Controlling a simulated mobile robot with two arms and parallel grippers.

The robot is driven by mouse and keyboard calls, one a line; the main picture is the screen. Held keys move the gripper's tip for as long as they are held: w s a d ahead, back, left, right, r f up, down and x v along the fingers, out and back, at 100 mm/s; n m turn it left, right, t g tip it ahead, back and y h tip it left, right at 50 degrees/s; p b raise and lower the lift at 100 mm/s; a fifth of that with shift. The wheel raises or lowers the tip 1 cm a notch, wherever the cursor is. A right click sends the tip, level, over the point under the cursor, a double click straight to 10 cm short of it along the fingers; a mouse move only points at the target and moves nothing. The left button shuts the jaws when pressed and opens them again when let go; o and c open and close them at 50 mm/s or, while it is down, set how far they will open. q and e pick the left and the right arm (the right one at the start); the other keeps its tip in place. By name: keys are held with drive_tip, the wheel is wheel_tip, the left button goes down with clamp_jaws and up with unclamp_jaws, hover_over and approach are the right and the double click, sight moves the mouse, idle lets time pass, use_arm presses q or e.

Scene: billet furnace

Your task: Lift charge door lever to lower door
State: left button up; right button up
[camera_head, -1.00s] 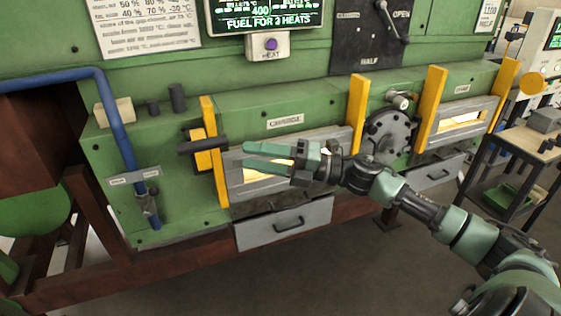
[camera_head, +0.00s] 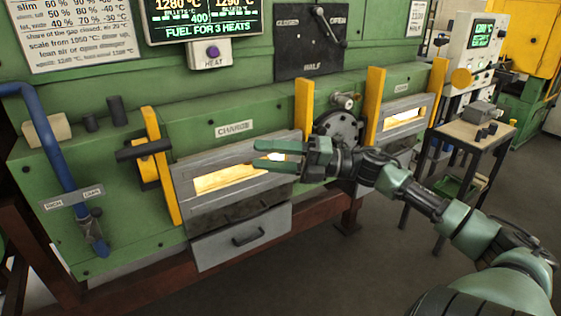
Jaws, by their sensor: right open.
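My left gripper is not in view.
A grey drawer (camera_head: 240,238) is below the door. A blue pipe (camera_head: 50,140) with a valve stands at the left. A black HALF/OPEN lever panel (camera_head: 311,42) is above. A small table (camera_head: 468,137) stands at the right. The floor in front is clear.

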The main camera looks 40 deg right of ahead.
drive_tip(key=d, duration=0.1)
drive_tip(key=s+d, duration=0.1)
drive_tip(key=shift+d+f, duration=0.1)
drive_tip(key=shift+d, duration=0.3)
